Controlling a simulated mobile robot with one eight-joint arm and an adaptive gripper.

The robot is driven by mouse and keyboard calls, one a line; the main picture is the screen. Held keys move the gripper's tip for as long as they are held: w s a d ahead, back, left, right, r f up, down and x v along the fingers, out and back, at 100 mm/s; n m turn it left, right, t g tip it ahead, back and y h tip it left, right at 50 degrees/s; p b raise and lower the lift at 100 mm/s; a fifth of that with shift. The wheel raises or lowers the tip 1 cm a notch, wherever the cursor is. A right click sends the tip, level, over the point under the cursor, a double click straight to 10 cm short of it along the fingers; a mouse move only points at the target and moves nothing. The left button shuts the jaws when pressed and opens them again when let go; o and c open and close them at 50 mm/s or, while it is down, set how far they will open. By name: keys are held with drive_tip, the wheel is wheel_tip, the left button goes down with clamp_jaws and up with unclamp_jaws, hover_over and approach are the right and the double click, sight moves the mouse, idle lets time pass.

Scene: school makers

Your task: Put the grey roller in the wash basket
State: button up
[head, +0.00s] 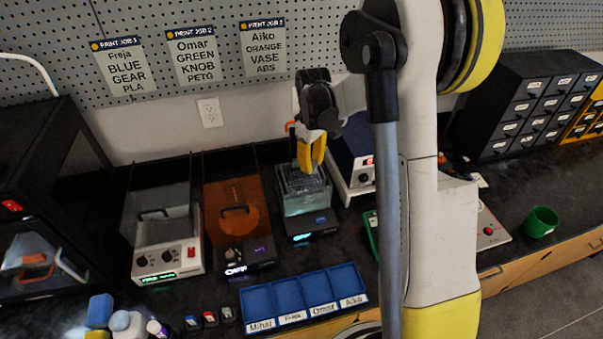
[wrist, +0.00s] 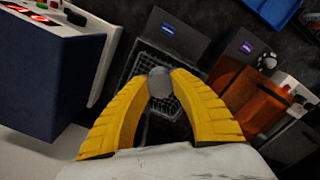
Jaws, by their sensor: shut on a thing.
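My gripper (head: 311,156) has yellow fingers shut on the grey roller (wrist: 160,83), a small rounded grey piece between the fingertips in the wrist view. The roller cannot be made out in the head view. The wash basket (head: 292,183) is a dark mesh basket in a clear-walled wash tank with a dark base (head: 312,225). My gripper is above this tank in the head view, fingers pointing down. In the wrist view the basket's mesh (wrist: 141,68) lies behind and below the roller, partly hidden by the fingers. A gap between roller and basket seems to show.
An orange-lidded machine (head: 232,207) and a grey-lidded machine (head: 160,230) stand left of the tank. A dark blue and white machine (head: 352,165) is close on its right. A blue sorting tray (head: 305,291) lies in front. A green cup (head: 541,221) stands far right.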

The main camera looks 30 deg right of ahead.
hover_over(302, 179)
wheel_tip(302, 179, down, 3)
drive_tip(key=shift+w+r+b, duration=0.1)
drive_tip(key=shift+b, duration=0.2)
drive_tip(key=shift+f+b, duration=0.5)
drive_tip(key=shift+f, duration=1.35)
drive_tip(key=shift+f, duration=0.1)
drive_tip(key=shift+f, duration=0.15)
drive_tip(key=o, duration=0.8)
drive_tip(key=shift+o, duration=0.2)
drive_tip(key=shift+r, duration=0.2)
